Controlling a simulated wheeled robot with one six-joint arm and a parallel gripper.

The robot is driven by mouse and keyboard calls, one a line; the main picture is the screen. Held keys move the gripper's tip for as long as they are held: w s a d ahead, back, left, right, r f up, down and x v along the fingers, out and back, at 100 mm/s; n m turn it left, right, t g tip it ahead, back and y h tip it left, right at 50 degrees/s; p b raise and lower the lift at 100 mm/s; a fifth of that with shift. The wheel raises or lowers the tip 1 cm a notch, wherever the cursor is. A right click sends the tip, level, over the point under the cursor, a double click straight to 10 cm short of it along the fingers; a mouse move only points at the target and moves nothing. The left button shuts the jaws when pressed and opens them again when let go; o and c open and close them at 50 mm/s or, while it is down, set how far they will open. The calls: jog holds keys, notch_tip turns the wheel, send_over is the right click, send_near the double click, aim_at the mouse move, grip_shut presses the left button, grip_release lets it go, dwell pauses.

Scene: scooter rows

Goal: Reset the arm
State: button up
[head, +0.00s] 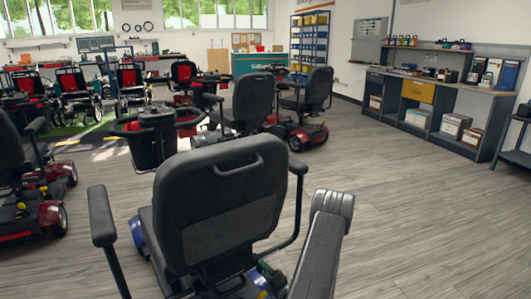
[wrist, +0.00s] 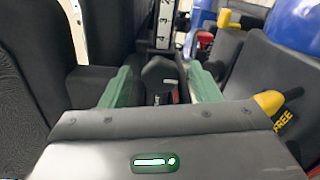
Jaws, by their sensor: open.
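In the wrist view, my gripper (wrist: 162,86) has its two green fingers spread apart, with no object held between them. Dark scooter parts lie just beyond and around the fingers. A yellow-tipped lever with a "FREE" label (wrist: 284,120) is close on the right, and a rounded blue panel (wrist: 296,28) is above it. In the head view, my dark arm reaches up at the lower right, beside a scooter with a black seat (head: 225,205) and blue bodywork.
More scooters stand close by on the left (head: 45,195) and ahead (head: 255,105). A black basket (head: 152,140) is ahead. A workbench (head: 425,95) lines the right wall. The wood-look floor (head: 420,200) at right is clear. In the wrist view, dark panels crowd the left side.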

jog(key=shift+r+n, duration=0.15)
jog(key=shift+n, duration=4.45)
jog(key=shift+s+a, duration=0.1)
